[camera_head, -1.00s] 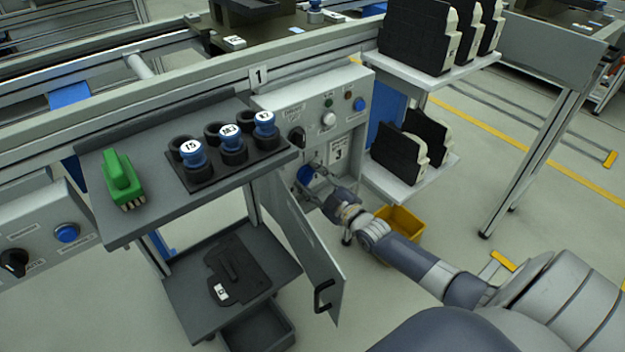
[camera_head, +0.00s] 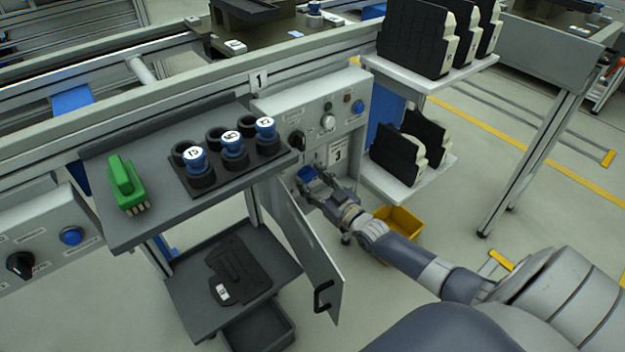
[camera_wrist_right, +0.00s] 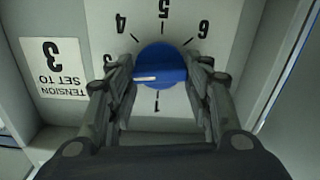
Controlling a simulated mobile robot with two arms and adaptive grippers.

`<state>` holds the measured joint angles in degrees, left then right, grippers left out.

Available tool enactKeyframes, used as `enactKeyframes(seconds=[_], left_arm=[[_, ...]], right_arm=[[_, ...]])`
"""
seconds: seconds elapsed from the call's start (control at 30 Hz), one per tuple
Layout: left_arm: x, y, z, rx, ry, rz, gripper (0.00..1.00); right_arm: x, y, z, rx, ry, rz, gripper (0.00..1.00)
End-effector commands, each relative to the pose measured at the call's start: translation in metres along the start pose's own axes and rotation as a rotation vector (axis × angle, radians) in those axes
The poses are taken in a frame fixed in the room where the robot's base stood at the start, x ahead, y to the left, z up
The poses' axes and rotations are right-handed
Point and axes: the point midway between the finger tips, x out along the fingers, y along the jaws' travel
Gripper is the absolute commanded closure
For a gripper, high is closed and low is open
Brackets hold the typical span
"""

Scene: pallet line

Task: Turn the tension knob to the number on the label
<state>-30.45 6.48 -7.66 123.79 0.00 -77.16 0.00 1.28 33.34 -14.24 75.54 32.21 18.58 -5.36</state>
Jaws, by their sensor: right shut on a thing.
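The blue tension knob (camera_wrist_right: 160,65) sits on a pale dial panel in the right wrist view. Its white pointer line runs to the left, toward the side with the partly hidden 3; the exact mark it meets is behind a finger. The dial digits 4, 5, 6 and 1 show around it. My right gripper (camera_wrist_right: 160,78) is shut on the knob, one finger on each side. In the head view, the knob (camera_head: 306,174) shows by my right gripper (camera_head: 318,183). My left gripper is out of view.
An open cabinet door (camera_head: 312,262) hangs left of my right arm. A shelf with black parts (camera_head: 400,184) is to the right, with a yellow bin (camera_head: 400,224) below. A grey shelf (camera_head: 125,225) holds a green brush (camera_head: 126,184) and blue-topped plugs (camera_head: 235,146).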

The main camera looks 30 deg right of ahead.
Motion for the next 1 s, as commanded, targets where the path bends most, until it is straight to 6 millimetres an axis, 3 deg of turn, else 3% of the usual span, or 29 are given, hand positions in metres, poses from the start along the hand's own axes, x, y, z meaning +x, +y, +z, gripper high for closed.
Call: enactKeyframes(seconds=[0.3,0.8,0.83,0.9,1.0], left_arm=[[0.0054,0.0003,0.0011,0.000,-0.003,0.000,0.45],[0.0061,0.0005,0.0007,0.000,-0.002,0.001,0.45],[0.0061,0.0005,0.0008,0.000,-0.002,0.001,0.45],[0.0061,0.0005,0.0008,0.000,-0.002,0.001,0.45],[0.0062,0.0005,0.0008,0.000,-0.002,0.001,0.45]], right_arm=[[0.0000,0.0001,0.0001,0.116,0.000,-0.001,0.78],[0.0000,0.0002,0.0003,0.134,-0.001,0.000,0.78],[0.0000,0.0002,0.0003,0.134,-0.001,0.000,0.49],[0.0000,0.0002,0.0003,0.134,-0.001,0.000,0.33],[0.0000,0.0002,0.0003,0.133,0.000,0.000,0.33]])
